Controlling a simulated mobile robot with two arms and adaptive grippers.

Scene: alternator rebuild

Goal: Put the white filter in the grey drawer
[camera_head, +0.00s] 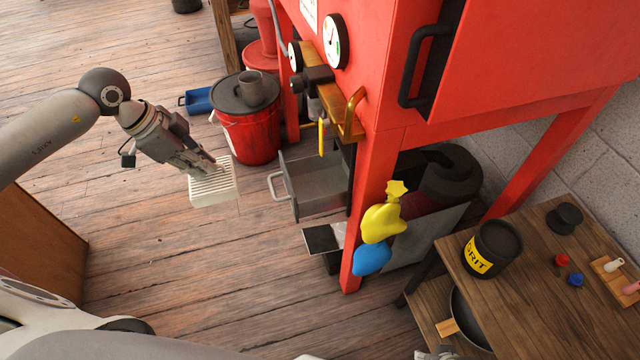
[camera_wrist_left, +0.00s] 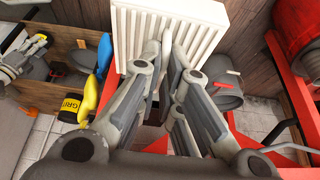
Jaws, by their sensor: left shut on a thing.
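The white filter (camera_head: 213,188) is a ribbed, box-like block, held in the air over the wooden floor. My left gripper (camera_head: 208,167) is shut on its upper edge. In the left wrist view the white filter (camera_wrist_left: 190,22) fills the top middle, between and beyond the fingertips of my left gripper (camera_wrist_left: 166,48). The grey drawer (camera_head: 320,183) is pulled out of the red cabinet to the right of the filter, with a gap between them. Its handle faces the filter, and its visible inside looks empty. Part of my right gripper (camera_head: 436,353) shows at the bottom edge; its fingers are unclear.
A red bucket (camera_head: 250,140) with a dark lid stands behind the filter. A wooden bench (camera_head: 535,290) stands at right. Floor left of the drawer is clear.

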